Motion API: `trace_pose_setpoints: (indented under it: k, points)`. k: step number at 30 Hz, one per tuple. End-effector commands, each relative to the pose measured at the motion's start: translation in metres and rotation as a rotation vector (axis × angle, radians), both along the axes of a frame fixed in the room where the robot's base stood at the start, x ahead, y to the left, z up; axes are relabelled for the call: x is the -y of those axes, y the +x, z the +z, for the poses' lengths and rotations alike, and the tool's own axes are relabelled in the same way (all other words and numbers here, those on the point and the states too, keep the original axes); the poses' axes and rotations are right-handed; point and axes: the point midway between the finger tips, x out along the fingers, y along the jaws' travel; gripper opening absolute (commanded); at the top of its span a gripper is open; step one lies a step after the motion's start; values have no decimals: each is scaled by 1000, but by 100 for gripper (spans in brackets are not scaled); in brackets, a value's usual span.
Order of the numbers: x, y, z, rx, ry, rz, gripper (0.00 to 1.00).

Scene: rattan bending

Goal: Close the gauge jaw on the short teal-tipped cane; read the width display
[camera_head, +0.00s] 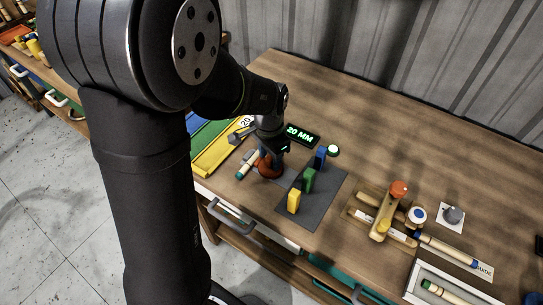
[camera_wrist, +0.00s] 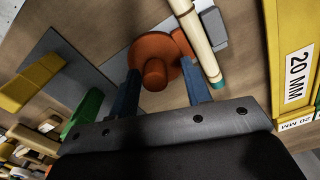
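The orange gauge jaw (camera_wrist: 162,45), with a round knob, is in the wrist view and shows low under my gripper in the head view (camera_head: 268,167). The short teal-tipped cane (camera_wrist: 197,38) lies beside it, between the jaw's orange block and a grey block (camera_wrist: 214,24); whether the jaw touches it is unclear. The cane also shows left of the jaw in the head view (camera_head: 245,166).
A grey mat (camera_head: 317,204) holds upright yellow, green and blue blocks right of the gauge. Yellow, green and blue trays (camera_head: 213,158) stand left; the yellow one is labelled "20 MM" in the wrist view. A wooden fixture (camera_head: 385,215) stands further right.

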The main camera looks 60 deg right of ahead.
Motion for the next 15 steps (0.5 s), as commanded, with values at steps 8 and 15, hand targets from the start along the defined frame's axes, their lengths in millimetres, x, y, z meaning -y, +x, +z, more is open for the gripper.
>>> trace_pose_setpoints:
  k: [8, 15]
  points:
    - [0, -1, 0, -2, 1, 0, 44]
    - [1, -1, 28, 0, -4, 0, 44]
